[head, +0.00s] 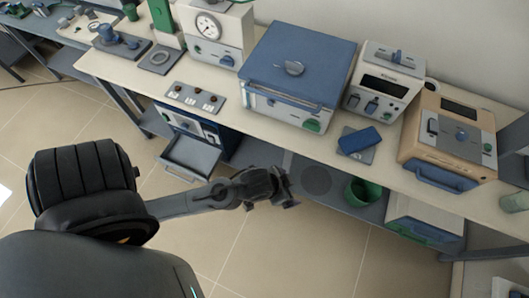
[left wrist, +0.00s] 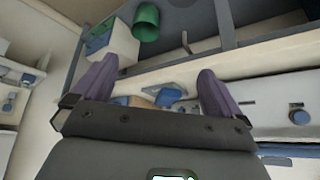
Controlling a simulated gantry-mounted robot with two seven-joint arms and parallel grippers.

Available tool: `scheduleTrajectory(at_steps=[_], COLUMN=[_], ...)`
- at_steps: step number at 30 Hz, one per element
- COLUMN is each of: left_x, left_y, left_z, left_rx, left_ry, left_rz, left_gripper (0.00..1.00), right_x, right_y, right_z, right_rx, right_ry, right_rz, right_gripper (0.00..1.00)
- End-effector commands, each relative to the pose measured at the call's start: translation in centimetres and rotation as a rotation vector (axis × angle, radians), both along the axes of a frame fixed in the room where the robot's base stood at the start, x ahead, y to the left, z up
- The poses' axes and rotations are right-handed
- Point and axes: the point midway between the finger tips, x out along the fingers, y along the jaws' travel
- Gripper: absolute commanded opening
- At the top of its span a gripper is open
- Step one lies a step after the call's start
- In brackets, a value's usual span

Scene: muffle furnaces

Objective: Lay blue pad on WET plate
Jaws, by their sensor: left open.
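The blue pad (head: 360,139) lies on the bench top, over a grey plate (head: 353,155) whose edges show around it. The pad is turned a little relative to that plate. I cannot read any label, so I cannot tell which plate is WET. My left gripper (head: 287,188) is in front of the bench, left of the pad and apart from it. In the left wrist view its two purple fingers (left wrist: 158,90) are spread with nothing held. A blue patch, likely the pad (left wrist: 168,97), shows beyond them. My right gripper is in neither view.
A blue-topped furnace (head: 300,62) stands left of the pad. A white instrument (head: 384,80) is behind it and a tan furnace (head: 450,135) to its right. Below are an open drawer (head: 190,158) and a green bin (head: 363,191) on the lower shelf. The floor in front is clear.

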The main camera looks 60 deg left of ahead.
Motion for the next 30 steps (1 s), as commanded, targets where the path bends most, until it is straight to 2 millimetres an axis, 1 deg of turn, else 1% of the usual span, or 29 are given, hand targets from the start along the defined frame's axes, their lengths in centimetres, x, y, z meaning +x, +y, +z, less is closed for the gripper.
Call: scheduleTrajectory(at_steps=[1,3,6,9,18,22,26,29,30], left_x=[-1.9,-4.2,-6.3,-7.4,-7.6,-7.6,-7.6,-7.6,-7.6], left_y=[0.1,0.4,0.7,0.9,0.9,0.9,0.9,0.9,0.9], left_z=[0.5,1.2,1.8,2.1,2.2,2.7,4.2,6.1,7.0], left_rx=[0.001,0.011,0.020,0.026,0.028,0.028,0.028,0.028,0.028], left_ry=[0.055,0.125,0.192,0.226,0.234,0.233,0.233,0.233,0.233], left_rz=[-0.001,-0.010,-0.022,-0.028,-0.030,-0.029,-0.029,-0.029,-0.029], left_gripper=[1.00,1.00,1.00,1.00,1.00,1.00,1.00,1.00,1.00], right_x=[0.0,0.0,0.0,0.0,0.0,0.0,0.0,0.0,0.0], right_y=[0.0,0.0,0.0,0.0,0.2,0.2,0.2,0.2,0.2], right_z=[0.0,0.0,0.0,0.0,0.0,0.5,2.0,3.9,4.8], right_rx=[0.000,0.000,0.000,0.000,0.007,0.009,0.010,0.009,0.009], right_ry=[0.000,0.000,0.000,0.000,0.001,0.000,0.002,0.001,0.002], right_rz=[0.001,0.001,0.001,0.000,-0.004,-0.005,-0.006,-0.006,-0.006], right_gripper=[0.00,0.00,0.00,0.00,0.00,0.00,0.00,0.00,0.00])
